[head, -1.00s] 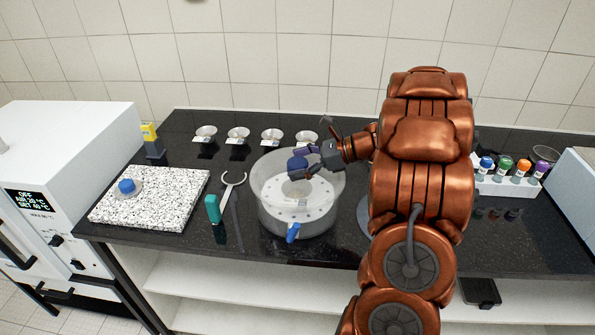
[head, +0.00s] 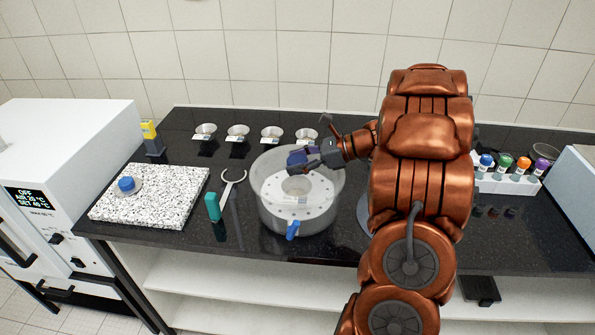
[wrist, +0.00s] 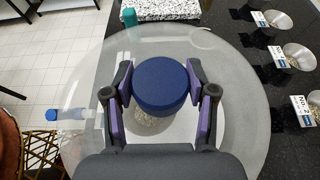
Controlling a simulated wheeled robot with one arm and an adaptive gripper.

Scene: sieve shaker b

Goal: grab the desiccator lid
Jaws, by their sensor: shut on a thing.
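The desiccator lid (head: 268,172) is a clear dome with a blue knob (wrist: 160,92) on top. It sits on the round clear desiccator body (head: 272,222), which has a blue stopcock (head: 292,229) at its front. A pale perforated plate shows inside. My gripper (head: 303,159) is over the lid, shut on its knob. In the wrist view, my gripper's (wrist: 160,82) dark and purple fingers stand on either side of the knob. The lid (wrist: 238,85) spreads out below them. My gripper partly hides the knob in the head view.
A granite slab (head: 150,205) with a blue-capped item (head: 127,185) lies left. A teal-handled tool (head: 213,206) and tongs (head: 232,178) lie between it and the desiccator. Several small bowls (head: 238,131) stand behind. A rack of capped vials (head: 510,185) stands right.

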